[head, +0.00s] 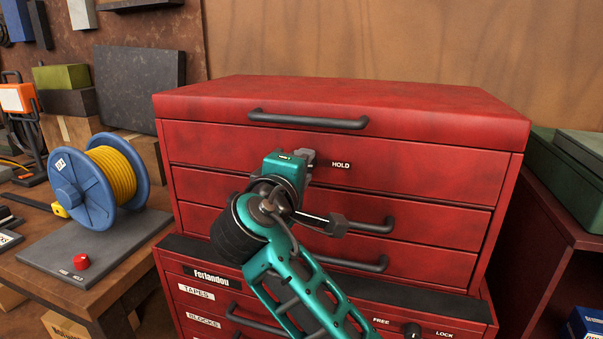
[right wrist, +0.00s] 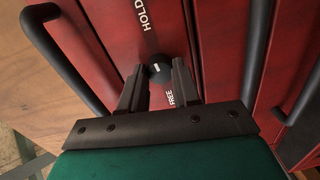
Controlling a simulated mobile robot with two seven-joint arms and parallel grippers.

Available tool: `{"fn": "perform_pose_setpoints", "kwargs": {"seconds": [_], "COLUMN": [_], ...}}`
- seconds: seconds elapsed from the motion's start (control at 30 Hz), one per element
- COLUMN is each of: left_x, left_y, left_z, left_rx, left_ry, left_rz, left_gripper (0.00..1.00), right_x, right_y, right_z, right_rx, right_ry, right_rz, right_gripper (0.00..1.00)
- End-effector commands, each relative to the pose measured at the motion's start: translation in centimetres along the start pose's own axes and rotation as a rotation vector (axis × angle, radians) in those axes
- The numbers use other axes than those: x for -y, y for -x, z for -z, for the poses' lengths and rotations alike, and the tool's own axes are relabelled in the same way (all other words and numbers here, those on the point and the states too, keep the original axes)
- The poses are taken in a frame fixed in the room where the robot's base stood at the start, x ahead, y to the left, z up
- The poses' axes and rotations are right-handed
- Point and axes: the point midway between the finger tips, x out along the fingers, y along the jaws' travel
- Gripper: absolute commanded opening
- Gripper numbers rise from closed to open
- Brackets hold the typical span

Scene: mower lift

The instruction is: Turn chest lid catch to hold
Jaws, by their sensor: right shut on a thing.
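The red chest (head: 420,190) stands ahead with its lid (head: 370,100) down. The lid catch (right wrist: 160,68) is a small dark knob with a white mark, on the chest's upper front. In the right wrist view it sits between the labels HOLD (right wrist: 144,15) and FREE (right wrist: 169,98); I cannot tell exactly where its mark points. My right gripper (head: 308,160) is shut on the catch, one finger on each side, as the right wrist view shows. In the head view the gripper hides the catch and FREE. My left gripper is not in view.
A dark lid handle (head: 308,120) is above my gripper, and drawer handles (head: 362,224) are below right. A lower cabinet has a FREE/LOCK knob (head: 412,330). A blue reel with yellow hose (head: 100,182) stands on the left bench. Green cases (head: 575,165) are at right.

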Motion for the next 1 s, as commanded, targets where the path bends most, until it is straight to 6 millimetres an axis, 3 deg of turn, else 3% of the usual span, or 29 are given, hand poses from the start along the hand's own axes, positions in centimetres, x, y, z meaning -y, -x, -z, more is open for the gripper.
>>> {"fn": "perform_pose_setpoints", "kwargs": {"seconds": [0.3,0.83,0.87,1.0], "left_x": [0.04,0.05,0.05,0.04], "left_y": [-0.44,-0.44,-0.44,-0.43], "left_z": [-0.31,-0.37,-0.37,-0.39], "left_rx": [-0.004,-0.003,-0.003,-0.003], "left_ry": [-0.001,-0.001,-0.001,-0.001], "left_rz": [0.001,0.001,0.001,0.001], "left_gripper": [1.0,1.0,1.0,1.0], "right_x": [0.24,0.18,0.18,0.14], "right_y": [0.05,0.05,0.05,0.04], "right_z": [0.02,0.04,0.03,0.02], "right_rx": [-0.007,-0.008,-0.008,-0.008], "right_ry": [-0.114,-0.136,-0.135,-0.135], "right_rz": [0.007,0.007,0.007,0.006], "right_gripper": [0.01,0.01,0.33,0.47]}}
